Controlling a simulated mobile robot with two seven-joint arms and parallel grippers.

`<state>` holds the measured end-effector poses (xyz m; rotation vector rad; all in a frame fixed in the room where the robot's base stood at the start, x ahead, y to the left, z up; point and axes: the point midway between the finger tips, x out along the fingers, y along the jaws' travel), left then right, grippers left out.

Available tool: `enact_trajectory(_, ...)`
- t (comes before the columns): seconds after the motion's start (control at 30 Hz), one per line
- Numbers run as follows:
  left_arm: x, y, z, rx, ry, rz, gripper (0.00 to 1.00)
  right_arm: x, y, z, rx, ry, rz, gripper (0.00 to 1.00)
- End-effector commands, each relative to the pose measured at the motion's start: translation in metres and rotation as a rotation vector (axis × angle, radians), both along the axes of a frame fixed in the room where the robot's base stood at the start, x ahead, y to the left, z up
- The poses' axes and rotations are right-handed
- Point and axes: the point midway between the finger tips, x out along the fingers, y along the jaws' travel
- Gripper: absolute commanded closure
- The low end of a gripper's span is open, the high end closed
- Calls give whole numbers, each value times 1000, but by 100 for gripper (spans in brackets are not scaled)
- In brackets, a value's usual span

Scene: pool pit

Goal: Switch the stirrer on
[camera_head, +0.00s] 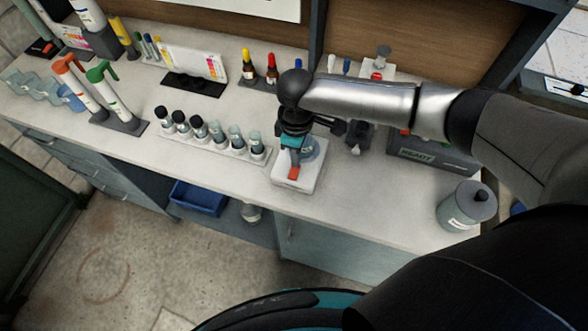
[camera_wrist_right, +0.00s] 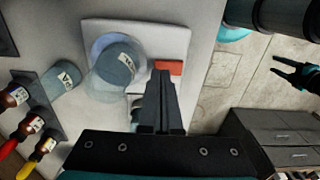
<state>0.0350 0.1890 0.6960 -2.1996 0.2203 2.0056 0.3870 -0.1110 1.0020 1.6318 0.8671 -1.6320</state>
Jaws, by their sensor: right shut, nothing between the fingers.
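The stirrer is a small white plate (camera_head: 310,181) near the bench's front edge, also in the wrist view (camera_wrist_right: 140,29). Its red-orange switch (camera_head: 293,174) is on the front side; the wrist view shows it (camera_wrist_right: 169,67) just beyond my fingertips. A clear vessel with a labelled grey-blue cap (camera_wrist_right: 118,66) stands on the plate. My right gripper (camera_head: 295,157) points down over the plate, shut and empty; its closed fingers (camera_wrist_right: 161,76) end beside the switch. I cannot tell whether they touch it. My left gripper (camera_wrist_right: 284,73) shows in the wrist view over the floor, fingers apart.
A rack of several capped vials (camera_head: 213,138) stands left of the stirrer. A grey device reading READY (camera_head: 432,154) and a lidded grey jar (camera_head: 467,206) are to the right. Small dropper bottles (camera_head: 271,70) stand behind. The bench strip in front of the jar is clear.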

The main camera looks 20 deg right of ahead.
Motion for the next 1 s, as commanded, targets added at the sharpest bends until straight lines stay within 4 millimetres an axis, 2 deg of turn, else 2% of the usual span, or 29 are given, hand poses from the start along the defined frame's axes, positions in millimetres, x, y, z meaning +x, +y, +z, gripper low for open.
enact_trajectory(1.0, -1, 0, -3, -1, 1, 0, 50, 0, 0, -6, 0, 0, 0, 100)
